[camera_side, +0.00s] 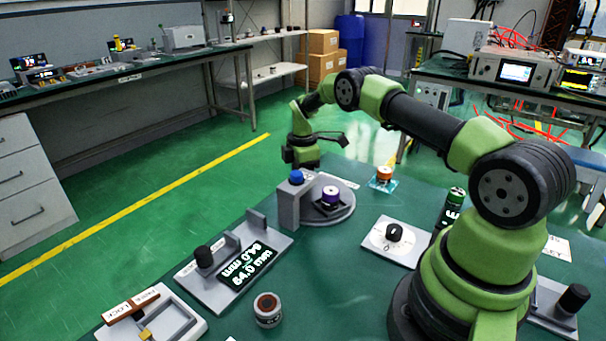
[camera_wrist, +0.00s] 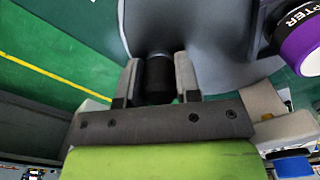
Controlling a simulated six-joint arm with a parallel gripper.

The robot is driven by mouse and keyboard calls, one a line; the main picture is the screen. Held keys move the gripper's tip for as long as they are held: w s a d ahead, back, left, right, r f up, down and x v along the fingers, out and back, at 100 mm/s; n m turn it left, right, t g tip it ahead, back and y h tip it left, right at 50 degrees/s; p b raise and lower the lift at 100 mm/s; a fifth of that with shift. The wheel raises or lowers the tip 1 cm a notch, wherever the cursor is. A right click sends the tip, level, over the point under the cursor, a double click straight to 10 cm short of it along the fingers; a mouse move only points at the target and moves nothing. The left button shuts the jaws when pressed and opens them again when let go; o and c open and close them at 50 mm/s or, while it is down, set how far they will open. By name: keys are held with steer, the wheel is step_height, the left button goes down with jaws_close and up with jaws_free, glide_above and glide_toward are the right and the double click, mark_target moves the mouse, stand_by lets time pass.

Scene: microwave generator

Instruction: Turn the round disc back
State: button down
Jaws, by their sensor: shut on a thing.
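The round disc (camera_side: 343,213) is a grey turntable at the middle of the bench. It carries a purple-banded black adapter (camera_side: 330,196), which also shows at the right of the wrist view (camera_wrist: 299,45). A grey block with a blue knob (camera_side: 296,177) stands at the disc's left edge. My gripper (camera_wrist: 158,75) is shut on a black upright handle (camera_wrist: 158,80), with one finger on each side. The grey disc surface (camera_wrist: 215,40) lies beside the handle in the wrist view. In the side view my gripper (camera_side: 301,158) is behind the block, and the handle is hidden.
An orange-topped part (camera_side: 384,173) sits right of the disc. A white dial plate with a black knob (camera_side: 394,232) is nearer. A grey gauge with a display (camera_side: 244,268) stands front left, with a small round container (camera_side: 267,309) beside it.

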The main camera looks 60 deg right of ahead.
steer(key=c, duration=0.8)
jaws_free()
step_height(320, 180, up, 10)
